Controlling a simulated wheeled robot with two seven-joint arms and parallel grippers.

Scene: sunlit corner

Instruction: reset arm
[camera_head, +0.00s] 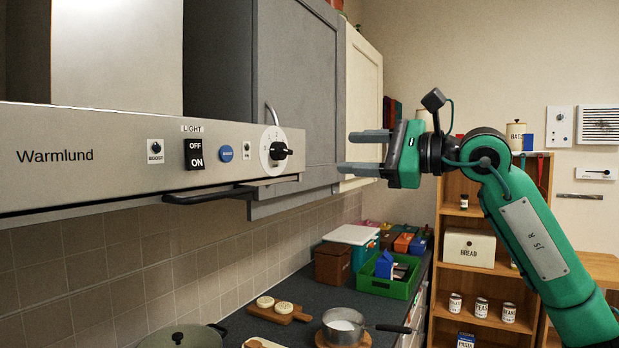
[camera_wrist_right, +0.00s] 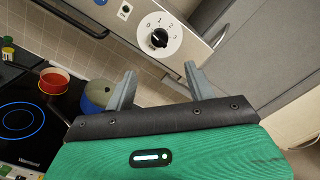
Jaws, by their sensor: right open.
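My right arm (camera_head: 535,240), green with dark joints, comes in from the lower right of the head view. My right gripper (camera_head: 345,152) is raised and points left toward the range hood's black rotary knob (camera_head: 279,151). Its two grey fingers are apart with nothing between them, and a gap shows between the fingertips and the knob. In the right wrist view the open fingers (camera_wrist_right: 160,80) point toward the hood, and the knob (camera_wrist_right: 158,38) on its white dial shows just beyond them. My left gripper is not in view.
The hood (camera_head: 110,160) has a light switch (camera_head: 194,154) and a front rail (camera_head: 210,192). Grey cabinets (camera_head: 295,90) stand close behind the gripper. Below, the counter holds a saucepan (camera_head: 343,325) and a green crate (camera_head: 388,284). A shelf (camera_head: 480,285) stands behind my arm.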

